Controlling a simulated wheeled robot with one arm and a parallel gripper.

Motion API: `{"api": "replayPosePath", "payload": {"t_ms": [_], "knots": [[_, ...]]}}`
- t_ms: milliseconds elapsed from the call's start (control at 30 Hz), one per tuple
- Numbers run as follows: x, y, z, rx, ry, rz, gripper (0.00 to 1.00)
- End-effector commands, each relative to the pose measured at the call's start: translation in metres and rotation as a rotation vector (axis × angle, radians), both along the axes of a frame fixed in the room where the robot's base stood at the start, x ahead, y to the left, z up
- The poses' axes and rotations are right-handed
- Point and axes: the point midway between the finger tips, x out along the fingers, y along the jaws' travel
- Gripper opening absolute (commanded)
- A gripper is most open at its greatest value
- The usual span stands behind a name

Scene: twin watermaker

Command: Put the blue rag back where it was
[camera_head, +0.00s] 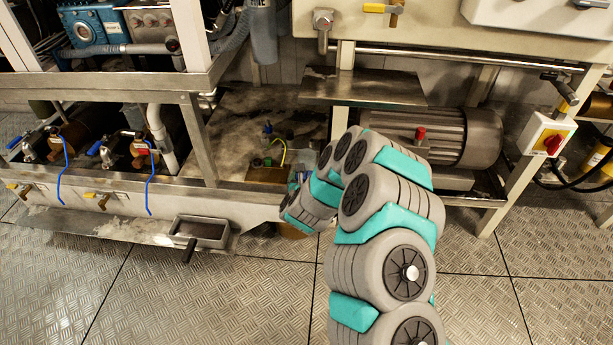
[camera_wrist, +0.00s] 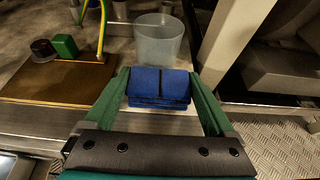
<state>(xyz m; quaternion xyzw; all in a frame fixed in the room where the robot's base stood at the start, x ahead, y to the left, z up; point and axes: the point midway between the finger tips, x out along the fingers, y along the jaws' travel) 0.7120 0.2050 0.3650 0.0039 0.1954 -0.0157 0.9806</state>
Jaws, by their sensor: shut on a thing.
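In the head view my own arm covers most of the gripper and the rag, near the lower frame of the machine.
A translucent tub (camera_wrist: 159,40) stands just beyond the rag. A brown plate (camera_wrist: 55,82) with a green block (camera_wrist: 64,45) and a yellow-green hose (camera_wrist: 102,30) lies left. A metal post (camera_wrist: 232,45) rises right. A grey motor (camera_head: 450,135) sits right of my arm.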

Motion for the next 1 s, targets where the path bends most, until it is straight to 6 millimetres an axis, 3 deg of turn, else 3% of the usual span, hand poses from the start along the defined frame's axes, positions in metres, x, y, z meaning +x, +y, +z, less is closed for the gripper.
{"api": "replayPosePath", "payload": {"t_ms": [267,300,367,733,1000], "knots": [[0.000,0.000,-0.003,0.001,-0.001,0.001,0.25],[0.000,0.000,-0.002,0.000,0.000,0.001,0.94],[0.000,0.000,-0.002,0.000,0.000,0.000,1.00],[0.000,0.000,0.003,-0.002,0.001,0.001,1.00],[-0.034,0.001,0.012,0.003,0.004,0.000,1.00]]}}
